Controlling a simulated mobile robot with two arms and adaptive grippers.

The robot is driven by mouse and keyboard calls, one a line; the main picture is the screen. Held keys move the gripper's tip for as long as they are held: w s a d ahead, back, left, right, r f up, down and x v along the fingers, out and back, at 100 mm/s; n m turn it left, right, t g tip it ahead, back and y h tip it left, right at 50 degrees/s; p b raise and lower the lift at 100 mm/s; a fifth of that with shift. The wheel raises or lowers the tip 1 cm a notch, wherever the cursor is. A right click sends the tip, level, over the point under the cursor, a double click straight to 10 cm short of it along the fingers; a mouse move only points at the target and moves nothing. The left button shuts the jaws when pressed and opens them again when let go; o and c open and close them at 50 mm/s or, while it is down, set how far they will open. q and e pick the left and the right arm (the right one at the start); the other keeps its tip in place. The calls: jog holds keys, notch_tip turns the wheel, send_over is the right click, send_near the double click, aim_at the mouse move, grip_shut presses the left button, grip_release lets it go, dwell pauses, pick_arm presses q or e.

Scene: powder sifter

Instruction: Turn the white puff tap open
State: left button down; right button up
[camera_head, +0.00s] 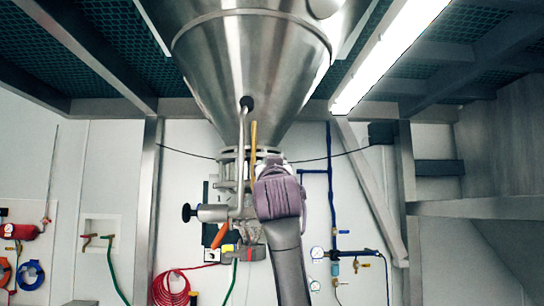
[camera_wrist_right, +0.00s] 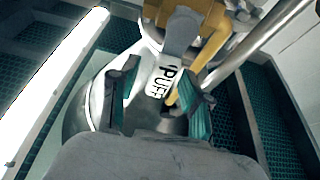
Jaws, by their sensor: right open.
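The white puff tap (camera_wrist_right: 162,80), marked "PUFF", shows in the right wrist view with a grey part above it and yellow parts behind. My right gripper (camera_wrist_right: 160,95) is open, with one finger on each side of the white tap. A gap shows beside the tap, and I cannot tell whether either finger touches it. In the head view my right arm's wrist (camera_head: 278,195) rises from below in front of the pipework under the hopper, hiding its own fingers and most of the tap. My left gripper is not in view.
A large steel cone hopper (camera_head: 250,60) hangs above. A valve with a dark knob (camera_head: 187,213) and an orange handle (camera_head: 220,235) lie left of my wrist. A steel pipe (camera_head: 241,150) runs down close beside it. Blue piping with gauges (camera_head: 331,190) is at right.

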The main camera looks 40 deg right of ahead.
jog(key=shift+w+d+r, duration=0.1)
jog(key=shift+w+d, duration=0.05)
jog(key=shift+w, duration=0.1)
grip_shut()
dwell(0.3)
